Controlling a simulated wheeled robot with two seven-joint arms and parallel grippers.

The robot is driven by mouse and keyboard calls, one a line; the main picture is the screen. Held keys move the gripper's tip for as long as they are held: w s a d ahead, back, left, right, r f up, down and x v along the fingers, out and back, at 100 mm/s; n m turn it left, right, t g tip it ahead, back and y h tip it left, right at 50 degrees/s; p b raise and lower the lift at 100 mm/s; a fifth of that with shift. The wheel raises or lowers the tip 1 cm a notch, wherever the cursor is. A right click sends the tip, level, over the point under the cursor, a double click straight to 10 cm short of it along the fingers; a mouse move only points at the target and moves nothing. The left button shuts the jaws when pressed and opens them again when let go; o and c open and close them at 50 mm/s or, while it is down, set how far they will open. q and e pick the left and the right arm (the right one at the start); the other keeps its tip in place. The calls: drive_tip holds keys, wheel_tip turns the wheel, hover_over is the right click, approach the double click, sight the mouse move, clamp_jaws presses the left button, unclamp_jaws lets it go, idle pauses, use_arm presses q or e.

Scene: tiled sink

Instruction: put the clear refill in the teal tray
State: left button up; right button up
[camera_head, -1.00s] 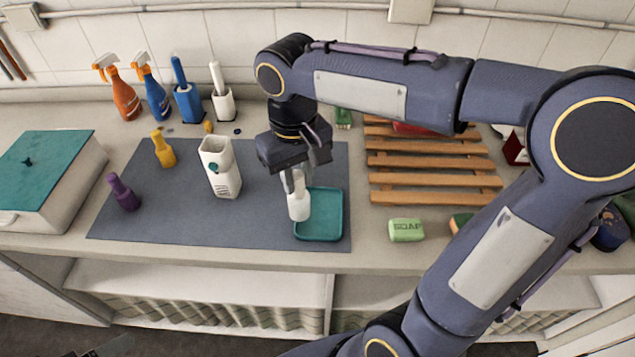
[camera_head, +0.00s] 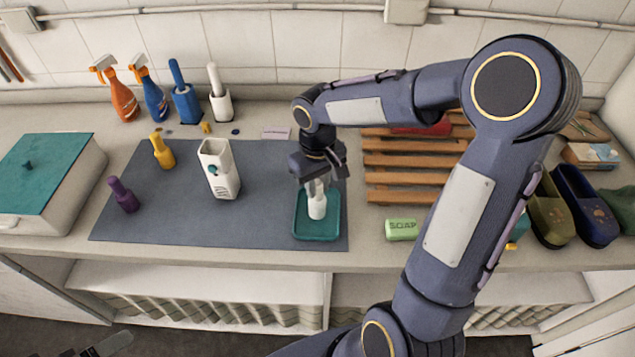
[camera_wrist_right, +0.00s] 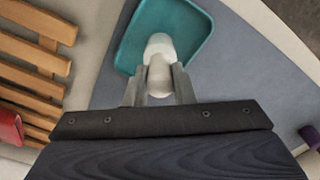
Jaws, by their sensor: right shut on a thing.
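The clear refill (camera_head: 317,209) shows as a pale whitish bottle, upright, in my right gripper (camera_head: 317,188), which is shut on its neck. It is over the teal tray (camera_head: 301,228), within its outline in the head view. I cannot tell whether its base touches the tray floor. In the right wrist view the refill (camera_wrist_right: 159,48) overlaps the near part of the tray (camera_wrist_right: 195,30), between the fingers (camera_wrist_right: 159,85). A dark grey part of what seems my left gripper (camera_head: 108,345) shows at the bottom left edge, far from the tray; its opening is unclear.
The tray stands on a grey mat (camera_head: 150,215). A white dispenser (camera_head: 219,168), a yellow bottle (camera_head: 162,150) and a purple bottle (camera_head: 123,195) stand to its left. A wooden rack (camera_head: 400,178) and green soap (camera_head: 401,230) are to its right.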

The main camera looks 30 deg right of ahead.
drive_tip(key=shift+f, duration=0.2)
drive_tip(key=o, duration=0.9)
drive_tip(key=shift+r, duration=0.1)
drive_tip(key=shift+o, duration=0.2)
wheel_tip(320, 180, up, 12)
drive_tip(key=s+a+f+m+t+y, duration=0.1)
drive_tip(key=s+a+f+t+y, duration=0.1)
drive_tip(key=s, duration=0.7)
drive_tip(key=s+a+f+m+t+y, duration=0.1)
drive_tip(key=s+a+f+t, duration=0.1)
drive_tip(key=s, duration=0.6)
drive_tip(key=shift+s+a+f+t+y, duration=0.2)
drive_tip(key=shift+s+a+t+y, duration=0.2)
drive_tip(key=shift+t, duration=0.4)
